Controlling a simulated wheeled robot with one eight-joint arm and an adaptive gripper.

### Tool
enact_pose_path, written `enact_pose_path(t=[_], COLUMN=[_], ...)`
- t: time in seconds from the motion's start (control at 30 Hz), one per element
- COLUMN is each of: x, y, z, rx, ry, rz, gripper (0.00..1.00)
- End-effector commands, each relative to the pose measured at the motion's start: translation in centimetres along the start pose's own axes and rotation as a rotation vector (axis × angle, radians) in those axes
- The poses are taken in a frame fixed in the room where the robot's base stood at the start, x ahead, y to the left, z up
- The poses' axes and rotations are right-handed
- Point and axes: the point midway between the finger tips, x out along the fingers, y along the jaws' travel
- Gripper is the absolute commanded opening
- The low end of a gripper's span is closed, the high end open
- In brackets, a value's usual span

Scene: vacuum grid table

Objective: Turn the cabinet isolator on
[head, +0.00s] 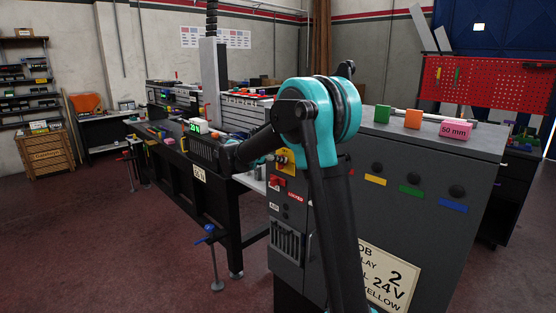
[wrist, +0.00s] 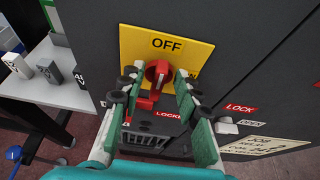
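The cabinet isolator is a red rotary knob (wrist: 158,72) on a yellow plate (wrist: 140,42), in the upper middle of the wrist view. OFF is printed above the knob, and part of another word shows at the plate's right edge. The knob's grip looks roughly upright, towards OFF. My gripper (wrist: 156,82) is open, with one green finger on each side of the knob. I cannot tell whether either finger touches it. In the head view the yellow plate (head: 285,160) shows on the grey cabinet (head: 430,150), partly hidden by my arm.
Below the plate is a red part (wrist: 146,103) with a LOCKED label (wrist: 168,115). A pale latch (wrist: 226,127) sits to the right. Several coloured blocks, including a pink one (head: 454,130), stand on the cabinet top. A black-sided workbench (head: 200,180) lies to the left.

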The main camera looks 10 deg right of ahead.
Motion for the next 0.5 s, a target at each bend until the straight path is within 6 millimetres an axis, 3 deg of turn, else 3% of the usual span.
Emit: enact_pose_path(t=[0.37,0.5], x=[0.77,0.76], y=[-0.01,-0.01], z=[0.0,0.0], rx=[0.0,0.0], ry=[0.0,0.0], rz=[0.0,0.0], gripper=[0.33,0.19])
